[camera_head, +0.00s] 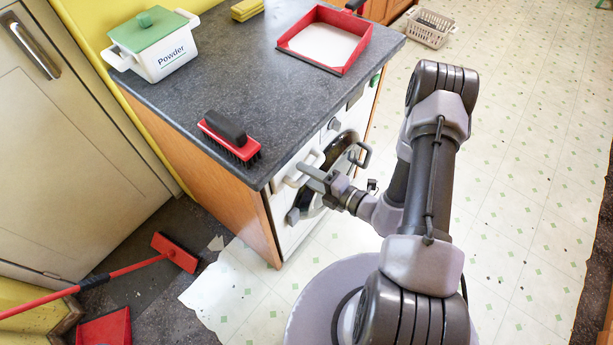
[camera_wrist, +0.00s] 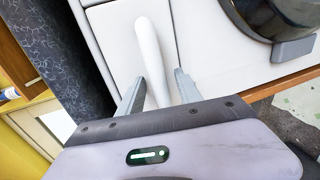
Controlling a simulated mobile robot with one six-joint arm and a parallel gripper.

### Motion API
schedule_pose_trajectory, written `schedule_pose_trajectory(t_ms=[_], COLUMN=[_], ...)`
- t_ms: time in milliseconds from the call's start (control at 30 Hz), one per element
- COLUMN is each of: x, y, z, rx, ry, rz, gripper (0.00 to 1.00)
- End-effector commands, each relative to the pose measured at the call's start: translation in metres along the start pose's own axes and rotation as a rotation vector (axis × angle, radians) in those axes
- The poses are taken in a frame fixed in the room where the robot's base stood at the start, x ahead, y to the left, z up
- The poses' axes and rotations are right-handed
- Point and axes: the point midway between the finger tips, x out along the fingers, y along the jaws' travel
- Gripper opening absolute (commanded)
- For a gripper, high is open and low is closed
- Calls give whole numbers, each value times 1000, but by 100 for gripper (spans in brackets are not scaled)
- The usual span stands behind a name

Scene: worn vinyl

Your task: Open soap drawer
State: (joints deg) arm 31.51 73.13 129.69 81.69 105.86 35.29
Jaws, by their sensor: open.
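The soap drawer (camera_wrist: 112,32) is a white panel at the top left of the white washing machine (camera_head: 287,218), under the dark worktop. Its front looks level with the panel beside it. Its long white handle (camera_wrist: 150,55) also shows in the head view (camera_head: 303,166). My gripper (camera_wrist: 160,80) is open, with one finger on each side of the handle's near end. A gap shows beside the right finger; I cannot tell whether the left finger touches. In the head view my gripper (camera_head: 314,178) is at the drawer handle.
The dark round machine door (camera_head: 341,150) is close beside the drawer. The worktop (camera_head: 285,85) above holds a red brush (camera_head: 230,138), a powder tub (camera_head: 155,50) and a red tray (camera_head: 325,45). A red broom (camera_head: 175,252) lies on the floor at left.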

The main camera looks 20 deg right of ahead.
Motion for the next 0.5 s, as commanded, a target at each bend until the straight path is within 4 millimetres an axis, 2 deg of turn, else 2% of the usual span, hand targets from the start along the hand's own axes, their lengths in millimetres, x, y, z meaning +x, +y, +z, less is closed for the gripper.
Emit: schedule_pose_trajectory(t_ms=[300,367,500], x=[4,4,4], y=[1,1,1], z=[0,0,0], rx=[1,1,1], ry=[0,0,0], rz=[1,1,1], gripper=[41,32,4])
